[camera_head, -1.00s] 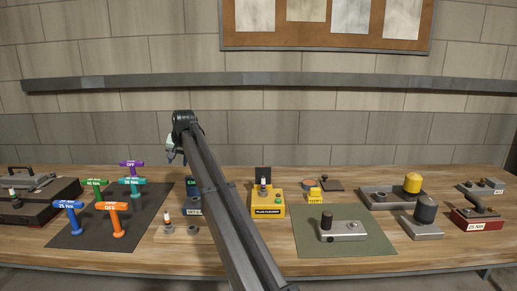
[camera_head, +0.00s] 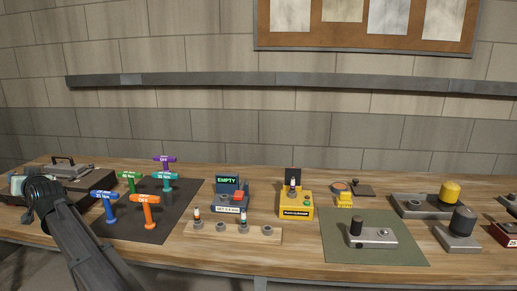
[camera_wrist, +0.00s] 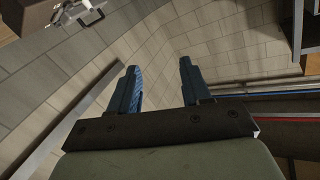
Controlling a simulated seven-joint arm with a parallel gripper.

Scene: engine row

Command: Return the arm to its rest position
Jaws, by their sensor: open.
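My gripper (camera_wrist: 160,82) shows in the wrist view with its two dark blue fingers spread apart and nothing between them. The fingers themselves are not clear in the head view.
T-handled tools (camera_head: 147,212) stand on a dark mat (camera_head: 185,195) right of my arm. A wooden plug holder (camera_head: 262,236), a yellow plug cleaner (camera_head: 297,205) and a green mat (camera_head: 400,250) lie further right. The bench's middle front is clear of my arm.

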